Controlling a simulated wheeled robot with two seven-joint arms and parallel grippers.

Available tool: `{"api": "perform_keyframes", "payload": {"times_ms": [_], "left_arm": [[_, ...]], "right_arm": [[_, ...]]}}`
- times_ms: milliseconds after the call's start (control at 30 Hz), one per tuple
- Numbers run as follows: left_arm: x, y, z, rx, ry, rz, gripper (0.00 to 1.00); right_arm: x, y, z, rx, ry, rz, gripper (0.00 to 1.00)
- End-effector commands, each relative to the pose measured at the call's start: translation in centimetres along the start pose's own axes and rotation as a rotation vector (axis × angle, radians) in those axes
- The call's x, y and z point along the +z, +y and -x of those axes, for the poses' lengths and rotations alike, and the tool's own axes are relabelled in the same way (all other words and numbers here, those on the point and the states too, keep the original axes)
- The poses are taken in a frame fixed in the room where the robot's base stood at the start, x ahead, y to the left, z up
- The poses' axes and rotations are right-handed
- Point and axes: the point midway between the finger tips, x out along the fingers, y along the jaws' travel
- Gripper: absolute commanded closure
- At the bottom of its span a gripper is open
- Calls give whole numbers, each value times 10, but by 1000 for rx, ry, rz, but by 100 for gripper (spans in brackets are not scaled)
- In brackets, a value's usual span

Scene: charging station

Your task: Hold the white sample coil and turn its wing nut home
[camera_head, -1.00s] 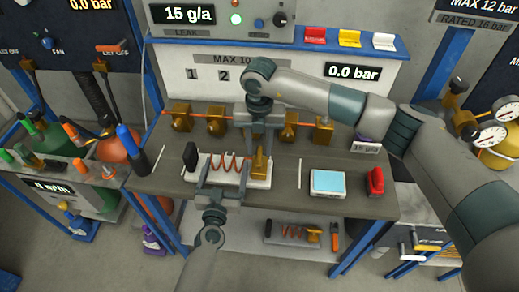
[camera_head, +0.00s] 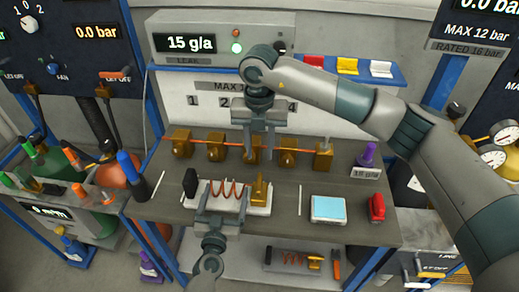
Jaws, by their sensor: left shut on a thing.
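The white sample coil (camera_head: 258,210) is a white base on the bench carrying a copper-coloured spiral, a black upright end at left and a brass fitting (camera_head: 260,188) at right. The wing nut is too small to make out separately. My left gripper (camera_head: 222,192) comes from the front and is shut on the white base. My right gripper (camera_head: 259,156) points down, fingers apart and empty, above and behind the brass fitting. Its fingers overlap the middle of the brass manifold in the picture; I cannot tell whether they touch it.
A row of brass valves (camera_head: 215,148) on a copper-coloured pipe runs behind the coil. A blue-topped white box (camera_head: 328,208), a red object (camera_head: 376,207) and a purple object (camera_head: 367,156) stand to the right. A second coil (camera_head: 292,258) lies on the lower shelf.

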Motion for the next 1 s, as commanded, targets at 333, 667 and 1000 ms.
{"api": "perform_keyframes", "payload": {"times_ms": [333,667,1000], "left_arm": [[0,0,0,0,0,0,0],[1,0,12,0,-2,0,0],[1,0,63,0,-2,-1,0]], "right_arm": [[0,0,0,0,0,0,67],[0,0,0,0,0,0,67],[0,0,0,0,0,0,67]]}}
